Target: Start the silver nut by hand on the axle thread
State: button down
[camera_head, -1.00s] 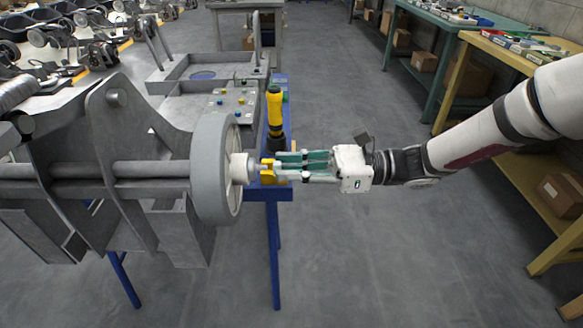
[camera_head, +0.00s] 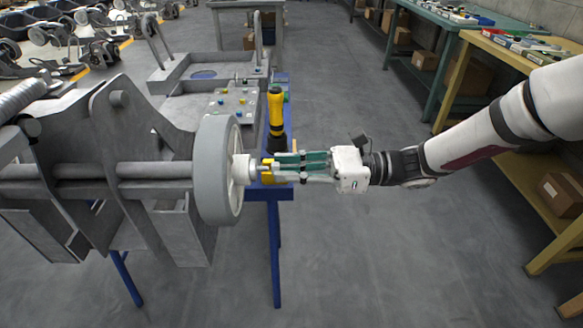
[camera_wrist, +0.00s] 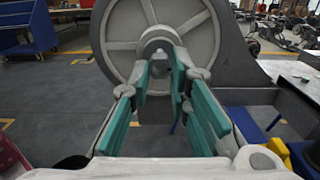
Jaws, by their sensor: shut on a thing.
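The grey spoked wheel (camera_head: 217,170) sits on the axle (camera_head: 150,170) at the outer side of the grey chassis. Its pale hub (camera_head: 240,168) faces my gripper. My gripper (camera_head: 262,169) reaches in from the right, level with the axle, its fingertips at the hub end. In the wrist view the green-padded fingers (camera_wrist: 160,66) point at the wheel (camera_wrist: 118,30) centre and close around a small metal piece at the axle end (camera_wrist: 158,46). This appears to be the silver nut, mostly hidden by the fingers. I cannot tell whether its thread has engaged.
A yellow-and-black tool (camera_head: 277,115) stands upright just behind my fingers on a blue stand (camera_head: 275,215). Workbenches (camera_head: 500,60) stand at the right. The floor around my arm is clear.

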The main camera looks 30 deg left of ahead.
jog(key=shift+p+x, duration=0.55)
jog(key=shift+x, duration=0.5)
dwell(0.7)
jog(key=shift+s+r+m+p, duration=0.1)
jog(key=shift+m+p, duration=1.2)
jog(key=shift+p, duration=0.45)
jog(key=shift+m+p, duration=0.45)
jog(key=shift+m, duration=0.05)
jog(key=shift+m+p, duration=0.65)
jog(key=shift+m, duration=0.05)
jog(key=shift+s+m+p, duration=0.1)
jog(key=shift+m+p, duration=0.75)
jog(key=shift+m, duration=0.25)
jog(key=shift+m+p, duration=0.7)
jog(key=shift+m, duration=0.8)
